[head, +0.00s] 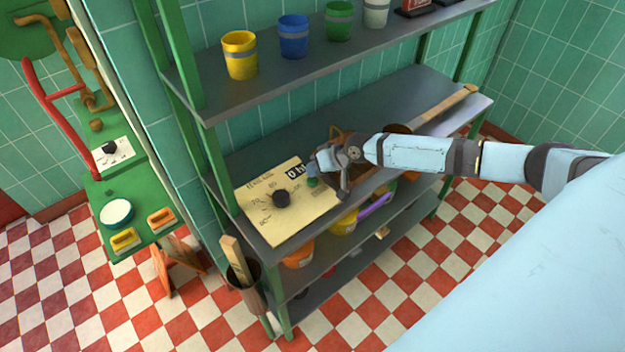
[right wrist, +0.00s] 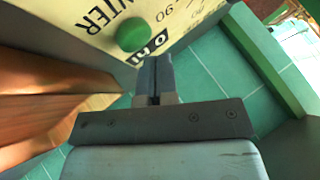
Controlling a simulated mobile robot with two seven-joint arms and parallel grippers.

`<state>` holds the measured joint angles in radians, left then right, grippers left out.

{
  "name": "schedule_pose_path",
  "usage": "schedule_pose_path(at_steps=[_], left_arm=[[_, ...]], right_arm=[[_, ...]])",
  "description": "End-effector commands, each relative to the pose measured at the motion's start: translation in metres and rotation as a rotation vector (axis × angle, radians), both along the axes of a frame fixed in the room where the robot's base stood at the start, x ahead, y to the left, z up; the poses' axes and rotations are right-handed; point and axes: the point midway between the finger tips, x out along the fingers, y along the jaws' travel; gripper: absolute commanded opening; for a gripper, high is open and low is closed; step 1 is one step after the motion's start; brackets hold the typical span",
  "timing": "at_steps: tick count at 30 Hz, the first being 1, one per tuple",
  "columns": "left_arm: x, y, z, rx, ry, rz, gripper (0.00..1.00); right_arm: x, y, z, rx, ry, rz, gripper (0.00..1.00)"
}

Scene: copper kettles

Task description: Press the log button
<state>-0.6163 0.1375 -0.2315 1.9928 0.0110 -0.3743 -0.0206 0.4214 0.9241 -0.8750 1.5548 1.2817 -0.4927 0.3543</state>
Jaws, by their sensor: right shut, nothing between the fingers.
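A cream panel (head: 262,222) with a black dial (head: 281,199) and printed scale lies on the middle shelf. A small green button (head: 313,182) sits at its right end, beside a dark display (head: 295,171). In the right wrist view the green button (right wrist: 133,35) is round and stands on the cream panel (right wrist: 75,18). My right gripper (head: 323,172) is at that end of the panel, close to the button. Its fingers (right wrist: 154,70) are shut and empty, with the tips just below and right of the button in the wrist view. Contact with the button cannot be told. My left gripper is not in view.
Coloured cups, such as the yellow one (head: 240,55), stand on the upper shelf (head: 215,97) above. A wooden board lies behind my right arm. Orange and yellow items sit on the shelf below. A green side table (head: 130,200) stands at the left.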

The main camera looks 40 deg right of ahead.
Motion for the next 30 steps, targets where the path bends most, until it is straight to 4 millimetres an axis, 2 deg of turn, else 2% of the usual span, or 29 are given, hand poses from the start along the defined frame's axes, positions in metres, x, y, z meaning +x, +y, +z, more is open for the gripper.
schedule_pose_path(at_steps=[3,30], left_arm=[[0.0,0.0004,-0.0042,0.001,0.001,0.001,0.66],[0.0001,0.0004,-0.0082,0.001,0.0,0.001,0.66]], right_arm=[[-0.0001,-0.0001,-0.0054,0.0,0.0,0.0,0.0],[0.0,-0.0001,-0.0114,0.0,0.0,0.0,0.0]])
